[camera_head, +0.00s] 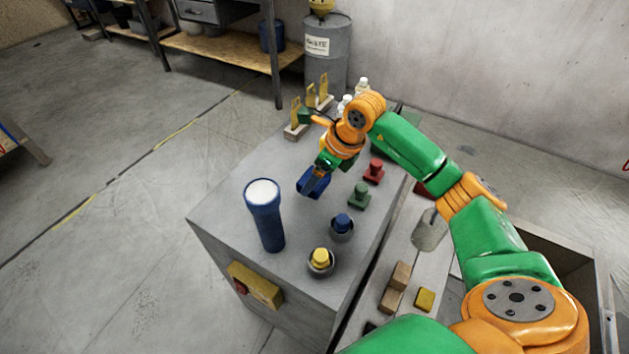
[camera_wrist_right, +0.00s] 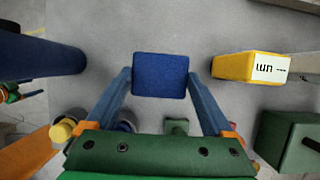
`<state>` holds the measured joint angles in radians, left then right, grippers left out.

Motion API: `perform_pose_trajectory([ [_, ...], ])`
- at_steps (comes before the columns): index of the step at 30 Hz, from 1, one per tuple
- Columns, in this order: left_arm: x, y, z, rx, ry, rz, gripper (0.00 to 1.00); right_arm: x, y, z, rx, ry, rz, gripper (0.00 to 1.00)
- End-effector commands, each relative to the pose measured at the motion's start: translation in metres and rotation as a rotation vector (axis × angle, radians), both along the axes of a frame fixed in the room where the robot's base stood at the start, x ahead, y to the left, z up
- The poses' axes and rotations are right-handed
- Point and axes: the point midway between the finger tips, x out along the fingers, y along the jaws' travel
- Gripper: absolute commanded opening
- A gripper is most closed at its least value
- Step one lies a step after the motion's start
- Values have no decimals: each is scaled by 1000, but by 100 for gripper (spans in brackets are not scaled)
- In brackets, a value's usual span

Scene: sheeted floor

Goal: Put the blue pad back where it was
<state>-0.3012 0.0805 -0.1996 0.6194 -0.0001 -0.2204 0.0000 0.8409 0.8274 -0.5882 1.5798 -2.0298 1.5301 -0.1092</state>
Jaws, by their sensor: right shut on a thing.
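The blue pad (camera_wrist_right: 160,75) is a small dark blue block with rounded corners. It sits between the two blue fingers of my right gripper (camera_wrist_right: 160,85), which is shut on it. In the head view the pad (camera_head: 306,190) and the right gripper (camera_head: 317,178) are over the middle of the grey bench top (camera_head: 225,205), behind the tall blue cylinder. I cannot tell whether the pad touches the top. My left gripper does not show in the head view. A small green and orange shape at the wrist view's left edge is too unclear to name.
A tall blue cylinder (camera_head: 270,225) stands front left of the gripper. Blue-topped (camera_head: 342,226) and yellow-topped (camera_head: 320,260) knobs stand in front. Green (camera_head: 359,194) and red (camera_head: 375,170) handled pieces stand right. Yellow upright pieces (camera_head: 296,112) and white bottles (camera_head: 362,86) stand behind.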

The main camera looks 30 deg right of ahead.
Motion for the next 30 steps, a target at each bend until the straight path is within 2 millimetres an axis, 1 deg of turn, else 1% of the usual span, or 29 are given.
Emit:
perform_pose_trajectory([
  [2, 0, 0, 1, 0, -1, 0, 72, 7, 4, -10, 2, 3, 0, 34],
  [4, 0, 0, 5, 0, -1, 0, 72, 6, 3, -25, 0, 6, -1, 34],
  [7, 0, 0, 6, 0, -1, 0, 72, 7, 3, -38, -2, 3, 0, 34],
  [14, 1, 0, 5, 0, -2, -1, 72, 7, 3, -40, -2, 0, 0, 34],
  [17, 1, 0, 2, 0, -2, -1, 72, 7, 3, -44, -2, 0, 0, 34],
  [18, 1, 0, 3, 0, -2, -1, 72, 7, 3, -43, -2, -1, 0, 94],
  [19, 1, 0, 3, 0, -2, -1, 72, 7, 3, -42, -1, -1, 1, 100],
  [26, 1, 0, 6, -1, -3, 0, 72, 7, 3, -39, -1, -1, 1, 100],
  [28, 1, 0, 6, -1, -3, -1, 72, 5, 1, -33, -3, -3, 1, 100],
  [30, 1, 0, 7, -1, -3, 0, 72, 1, -2, -18, -3, -5, 0, 100],
])
